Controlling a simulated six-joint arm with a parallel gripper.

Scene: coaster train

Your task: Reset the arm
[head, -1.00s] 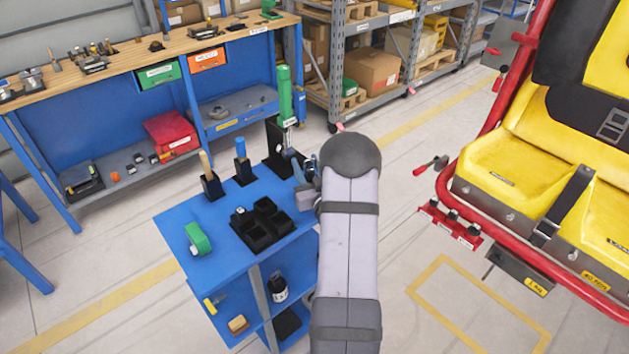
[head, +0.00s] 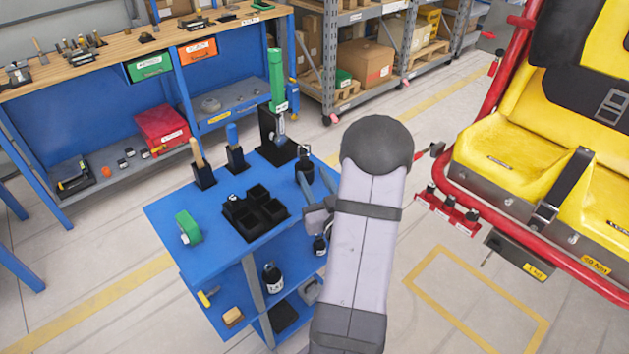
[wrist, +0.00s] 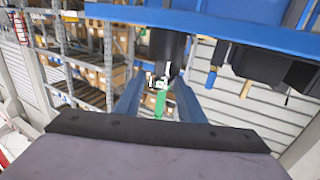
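My gripper (head: 318,214) is at the right edge of the blue cart (head: 170,210), partly hidden behind my arm in the head view. In the wrist view my gripper (wrist: 158,95) shows two blue-grey fingers spread apart with nothing held between them. A green-handled tool (head: 276,80) stands upright in a black holder at the cart's back corner, apart from the fingers. It also shows beyond the finger gap in the wrist view (wrist: 160,103), where the scene appears upside down.
The cart holds a blue-handled tool (head: 232,135), a wooden-handled tool (head: 197,155), a black compartment tray (head: 250,232) and a green item (head: 188,227). A yellow seat (head: 510,145) with a red frame (head: 455,195) stands right.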

